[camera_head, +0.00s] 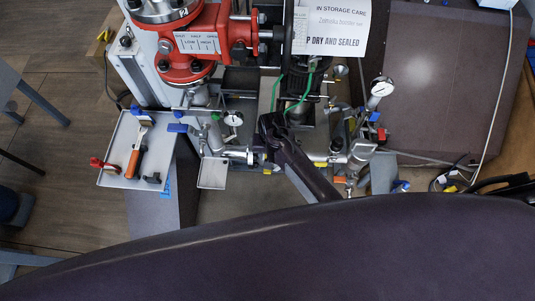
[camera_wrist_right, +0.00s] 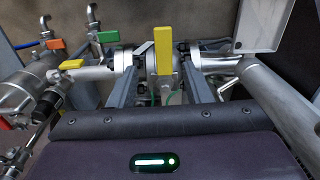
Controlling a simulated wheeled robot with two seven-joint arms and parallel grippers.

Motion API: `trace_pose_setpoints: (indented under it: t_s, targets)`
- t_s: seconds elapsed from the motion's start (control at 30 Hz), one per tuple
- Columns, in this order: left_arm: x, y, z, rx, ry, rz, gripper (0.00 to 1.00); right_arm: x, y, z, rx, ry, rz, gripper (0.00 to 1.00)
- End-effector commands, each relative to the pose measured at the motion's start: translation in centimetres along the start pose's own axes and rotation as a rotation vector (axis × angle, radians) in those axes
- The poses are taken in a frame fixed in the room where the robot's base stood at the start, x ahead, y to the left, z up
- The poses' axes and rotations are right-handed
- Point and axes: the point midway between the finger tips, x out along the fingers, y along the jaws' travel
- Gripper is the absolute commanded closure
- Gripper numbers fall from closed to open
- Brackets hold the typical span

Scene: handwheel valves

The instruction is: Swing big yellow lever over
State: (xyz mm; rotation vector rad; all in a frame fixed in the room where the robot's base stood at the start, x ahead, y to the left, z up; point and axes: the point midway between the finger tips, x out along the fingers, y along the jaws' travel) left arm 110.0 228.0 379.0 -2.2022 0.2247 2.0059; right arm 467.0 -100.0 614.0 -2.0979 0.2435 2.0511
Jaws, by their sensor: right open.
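The big yellow lever (camera_wrist_right: 163,50) stands upright in the right wrist view, on a valve in a horizontal metal pipe. My right gripper (camera_wrist_right: 159,78) is open, with one finger on each side of the lever's lower part and valve body. I see gaps between the fingers and the lever; contact cannot be told. In the head view my right arm reaches up from the bottom to the pipework, its gripper (camera_head: 268,135) among the pipes. The lever cannot be made out there, probably covered by the gripper. My left gripper is not in view.
In the right wrist view a smaller yellow handle (camera_wrist_right: 72,65), an orange handle (camera_wrist_right: 56,44) and a green handle (camera_wrist_right: 109,37) sit left. A metal box (camera_wrist_right: 243,24) is upper right. In the head view a tray with tools (camera_head: 111,152) and a red valve body (camera_head: 198,40) stand left.

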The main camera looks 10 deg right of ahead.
Motion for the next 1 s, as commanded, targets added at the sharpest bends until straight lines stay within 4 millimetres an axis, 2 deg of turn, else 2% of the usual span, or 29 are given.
trace_pose_setpoints:
  t_s: [0.1,0.27,0.93,1.0]
  targets:
    - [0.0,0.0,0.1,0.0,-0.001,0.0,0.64,1.0,-0.8,-0.3,0.017,-0.014,0.018,0.55]
    - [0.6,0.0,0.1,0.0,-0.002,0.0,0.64,2.0,-0.9,-0.3,0.025,-0.02,0.028,0.55]
    - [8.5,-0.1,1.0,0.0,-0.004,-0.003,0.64,9.2,-0.7,-0.1,0.024,-0.02,0.027,0.55]
    - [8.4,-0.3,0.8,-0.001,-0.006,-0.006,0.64,9.1,-0.7,-0.1,0.024,-0.019,0.027,0.55]
